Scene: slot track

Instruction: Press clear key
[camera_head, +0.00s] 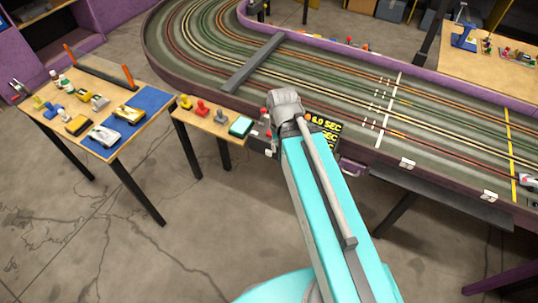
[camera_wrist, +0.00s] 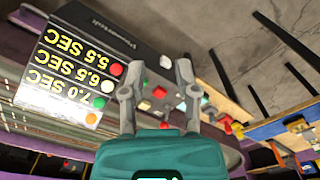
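In the wrist view, a dark timing box (camera_wrist: 110,35) appears upside down, with a lit panel (camera_wrist: 62,72) reading 5.5, 6.5 and 7.0 SEC beside coloured round lights. Small red and white keys (camera_wrist: 160,92) show on the box between and beyond my fingers. I cannot tell which is the clear key; no label on them is readable. My gripper (camera_wrist: 156,85) is open and empty, its two grey fingers apart over the key area. Whether a fingertip touches the box cannot be told. In the head view, my arm hides the gripper and most of the box; part of its yellow display (camera_head: 325,127) shows.
The slot track (camera_head: 330,85) lies behind the box. A small wooden table (camera_head: 222,128) with coloured controllers stands to the left. A larger table (camera_head: 50,112) with toy cars on a blue mat (camera_head: 135,122) is farther left. Open floor lies in front.

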